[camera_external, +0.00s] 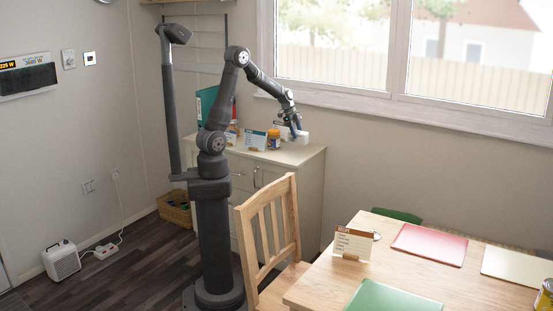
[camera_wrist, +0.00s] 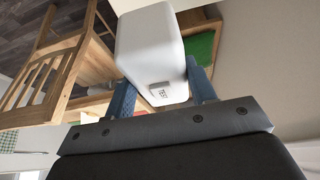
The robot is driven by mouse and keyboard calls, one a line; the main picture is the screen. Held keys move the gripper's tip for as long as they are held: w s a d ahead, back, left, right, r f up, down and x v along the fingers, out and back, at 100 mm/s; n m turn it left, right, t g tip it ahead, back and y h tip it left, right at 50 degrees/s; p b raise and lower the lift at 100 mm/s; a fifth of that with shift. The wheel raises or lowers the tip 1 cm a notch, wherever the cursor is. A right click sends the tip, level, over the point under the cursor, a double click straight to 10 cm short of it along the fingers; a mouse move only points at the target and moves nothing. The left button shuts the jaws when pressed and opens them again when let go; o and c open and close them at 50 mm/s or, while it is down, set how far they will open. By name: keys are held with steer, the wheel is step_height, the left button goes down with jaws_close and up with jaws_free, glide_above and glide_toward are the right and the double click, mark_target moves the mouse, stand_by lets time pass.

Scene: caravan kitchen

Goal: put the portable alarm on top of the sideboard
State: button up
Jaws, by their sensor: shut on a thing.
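The portable alarm, a white rounded box (camera_wrist: 152,52), sits between the two blue fingers of my gripper (camera_wrist: 163,88) in the wrist view. A small dark marking shows on its near face. In the outside view my gripper (camera_external: 296,130) holds the white alarm (camera_external: 303,137) at the right part of the sideboard's top. The sideboard (camera_external: 297,156) is a pale cabinet with a light top, against the wall below the window. I cannot tell whether the alarm touches the top or hangs just above it.
An orange jar with a blue lid (camera_external: 273,139) and a card stand (camera_external: 255,140) are close left of the alarm on the sideboard. A teal binder (camera_external: 206,103) stands further left. A wooden chair (camera_external: 268,222) and table (camera_external: 320,291) are in front. The sideboard's right end looks clear.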

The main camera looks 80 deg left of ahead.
steer(key=shift+a+f, duration=5.15)
steer(key=shift+a, duration=0.15)
steer(key=shift+f, duration=0.1)
steer(key=o, duration=1.1)
steer(key=shift+c, duration=0.2)
steer(key=v, duration=1.2)
steer(key=shift+d, duration=0.1)
